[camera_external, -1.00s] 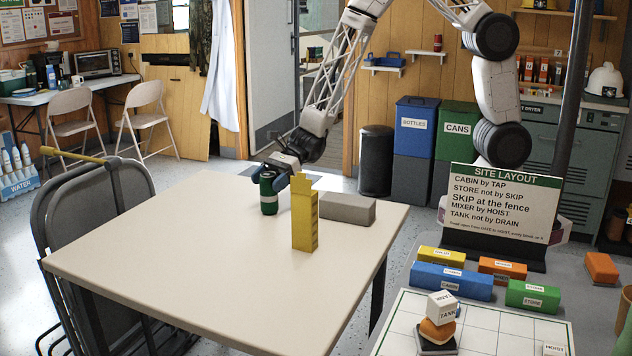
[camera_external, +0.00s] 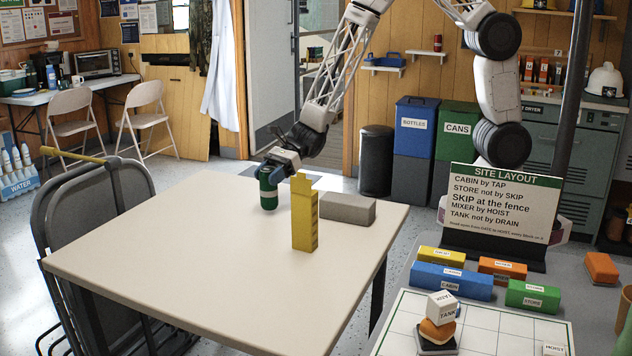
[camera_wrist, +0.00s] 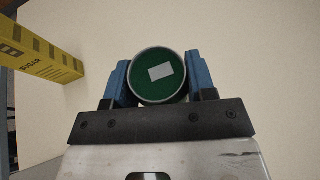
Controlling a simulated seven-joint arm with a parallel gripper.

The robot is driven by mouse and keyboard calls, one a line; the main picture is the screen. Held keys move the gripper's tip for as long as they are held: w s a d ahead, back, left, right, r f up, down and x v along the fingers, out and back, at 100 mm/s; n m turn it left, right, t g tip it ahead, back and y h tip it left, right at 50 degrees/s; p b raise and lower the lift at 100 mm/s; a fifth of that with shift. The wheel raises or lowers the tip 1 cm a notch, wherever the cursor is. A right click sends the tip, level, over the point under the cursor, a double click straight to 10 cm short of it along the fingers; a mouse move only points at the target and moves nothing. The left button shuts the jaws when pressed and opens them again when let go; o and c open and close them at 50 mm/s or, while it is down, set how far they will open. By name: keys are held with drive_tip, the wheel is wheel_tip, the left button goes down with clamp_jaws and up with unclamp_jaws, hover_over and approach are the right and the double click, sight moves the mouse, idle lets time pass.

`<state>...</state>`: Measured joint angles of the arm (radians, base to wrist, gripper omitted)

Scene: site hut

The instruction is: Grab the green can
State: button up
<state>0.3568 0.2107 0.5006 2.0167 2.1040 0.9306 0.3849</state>
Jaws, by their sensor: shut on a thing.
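The green can (camera_external: 268,190) stands upright on the far side of the cream table (camera_external: 190,250). My gripper (camera_external: 268,172) is at the can's upper part. In the wrist view the can's round green top (camera_wrist: 159,76), with a pale rectangle on it, sits between the two blue fingers of my gripper (camera_wrist: 160,80). The fingers are shut on its sides. The can's base appears to be at the table top; I cannot tell whether it touches.
A tall yellow sugar box (camera_external: 304,215) stands close to the right of the can; it also shows in the wrist view (camera_wrist: 40,52). A grey block (camera_external: 347,209) lies behind it to the right. The table's front and left are clear.

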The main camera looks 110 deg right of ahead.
drive_tip(key=shift+r, duration=4.2)
drive_tip(key=shift+s, duration=0.15)
